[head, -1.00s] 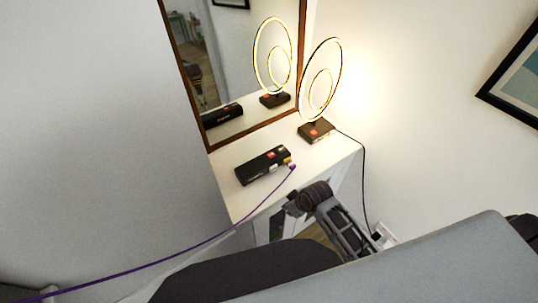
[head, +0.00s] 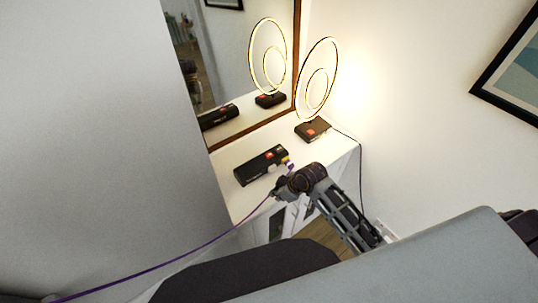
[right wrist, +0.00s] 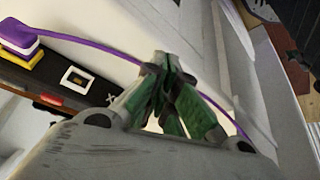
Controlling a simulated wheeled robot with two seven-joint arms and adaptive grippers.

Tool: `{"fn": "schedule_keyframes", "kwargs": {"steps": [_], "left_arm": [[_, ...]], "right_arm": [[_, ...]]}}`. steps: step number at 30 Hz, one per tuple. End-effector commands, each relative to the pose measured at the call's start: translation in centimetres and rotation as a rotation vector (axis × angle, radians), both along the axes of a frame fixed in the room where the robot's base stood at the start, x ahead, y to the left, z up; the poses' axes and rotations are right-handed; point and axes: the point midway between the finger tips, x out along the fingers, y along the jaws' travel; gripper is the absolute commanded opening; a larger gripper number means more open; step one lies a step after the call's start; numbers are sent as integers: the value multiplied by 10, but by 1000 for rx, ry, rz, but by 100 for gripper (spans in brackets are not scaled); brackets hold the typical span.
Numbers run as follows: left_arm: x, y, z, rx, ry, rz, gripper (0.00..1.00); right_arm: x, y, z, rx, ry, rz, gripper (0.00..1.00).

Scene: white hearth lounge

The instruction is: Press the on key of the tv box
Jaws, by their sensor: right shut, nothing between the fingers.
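The tv box (head: 255,169) is black and lies on the white cabinet top. In the right wrist view the dark box (right wrist: 38,78) carries a red patch (right wrist: 50,98) and a white-framed square (right wrist: 77,80). I cannot tell which is the on key. My right gripper (head: 277,190) is shut and empty, in front of the box near its right end, apart from it. Its green-padded fingers (right wrist: 164,66) show in the wrist view. My left gripper is out of view.
A lit ring lamp with a dark base (head: 312,129) stands behind the box, to its right. A framed mirror (head: 226,60) stands behind them. A purple cable (head: 215,240) runs from the plug past my right gripper to the lower left.

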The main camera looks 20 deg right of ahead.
Motion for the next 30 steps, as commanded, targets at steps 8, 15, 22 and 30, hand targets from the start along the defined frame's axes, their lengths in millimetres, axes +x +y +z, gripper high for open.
{"fn": "schedule_keyframes", "kwargs": {"steps": [8,15,22,30], "left_arm": [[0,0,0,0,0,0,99],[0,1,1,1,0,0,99],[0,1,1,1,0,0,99],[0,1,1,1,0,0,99]], "right_arm": [[36,9,21,9,-89,211,0],[65,12,41,13,-168,377,0],[91,10,65,13,-250,524,0],[122,3,97,7,-353,678,0]]}}
